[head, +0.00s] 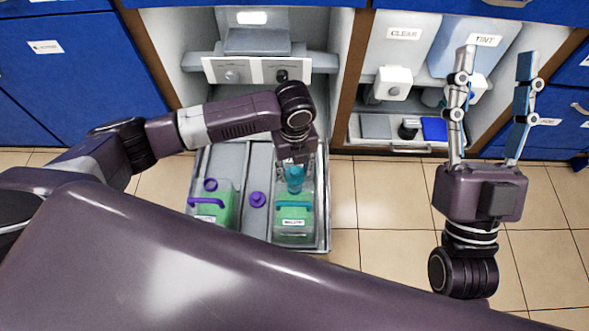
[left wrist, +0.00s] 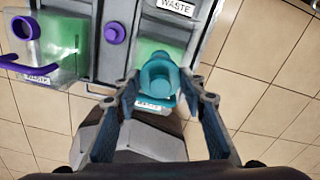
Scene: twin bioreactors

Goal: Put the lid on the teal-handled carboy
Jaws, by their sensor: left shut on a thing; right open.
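The teal-handled carboy (head: 293,225), clear with green contents, stands in the right half of the grey tray. Its teal handle (head: 293,206) faces up. My left gripper (head: 295,164) points down over the far part of this carboy and is shut on the teal lid (head: 295,180). The left wrist view shows the teal lid (left wrist: 160,76) between the fingertips. The carboy's mouth is hidden behind the lid and gripper, so I cannot tell whether they touch. My right gripper (head: 497,58) is open and empty, off to the right over the floor.
A purple-handled carboy (head: 226,208) with an open purple-ringed mouth stands left in the grey tray (head: 322,240). A purple lid (head: 257,199) lies between the carboys. Cabinets with white dispensers (head: 392,83) stand behind. The tiled floor (head: 385,205) right of the tray is clear.

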